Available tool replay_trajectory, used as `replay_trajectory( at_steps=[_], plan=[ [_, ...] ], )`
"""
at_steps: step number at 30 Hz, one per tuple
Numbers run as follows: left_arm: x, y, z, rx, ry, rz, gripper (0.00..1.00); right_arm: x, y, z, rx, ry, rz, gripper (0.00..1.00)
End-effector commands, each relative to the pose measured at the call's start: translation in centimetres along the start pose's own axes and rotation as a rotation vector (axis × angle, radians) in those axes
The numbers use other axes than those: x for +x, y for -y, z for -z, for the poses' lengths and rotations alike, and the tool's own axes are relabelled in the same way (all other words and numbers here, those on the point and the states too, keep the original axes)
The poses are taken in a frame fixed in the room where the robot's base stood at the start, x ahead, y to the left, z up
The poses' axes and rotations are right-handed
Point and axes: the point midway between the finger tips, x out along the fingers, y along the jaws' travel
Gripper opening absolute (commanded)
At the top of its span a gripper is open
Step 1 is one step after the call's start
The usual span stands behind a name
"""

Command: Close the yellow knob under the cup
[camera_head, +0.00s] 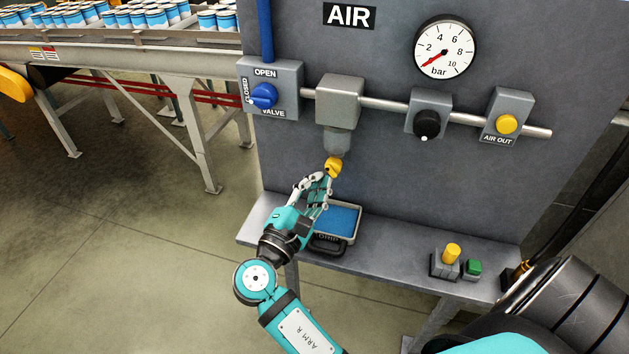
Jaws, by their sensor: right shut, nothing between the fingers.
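The yellow knob (333,166) sits at the bottom of the grey cup (336,142), which hangs under a grey block on the air pipe. My right gripper (328,178) is just below the knob, its fingertips close to it. The fingers are shut with nothing between them. I cannot tell whether they touch the knob. The knob's lower part is partly hidden by the fingers. My left gripper is not in view.
A blue valve handle (264,95), a black knob (427,123) and a yellow AIR OUT button (506,124) are on the panel (385,170). The gauge (445,47) is above. A blue-lined tray (345,219) lies on the shelf (400,267) under my gripper. Cans stand on a conveyor (140,48) at left.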

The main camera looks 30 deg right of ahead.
Motion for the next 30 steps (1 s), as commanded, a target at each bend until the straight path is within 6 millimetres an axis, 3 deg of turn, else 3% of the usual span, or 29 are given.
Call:
replay_trajectory(
  at_steps=[14,30],
  plan=[
    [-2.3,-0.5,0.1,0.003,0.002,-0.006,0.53,0.2,0.2,-0.8,-0.140,0.001,-0.035,0.00],
    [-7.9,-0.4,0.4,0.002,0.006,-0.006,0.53,0.5,1.2,-1.7,-0.604,0.004,-0.154,0.00]
  ],
)
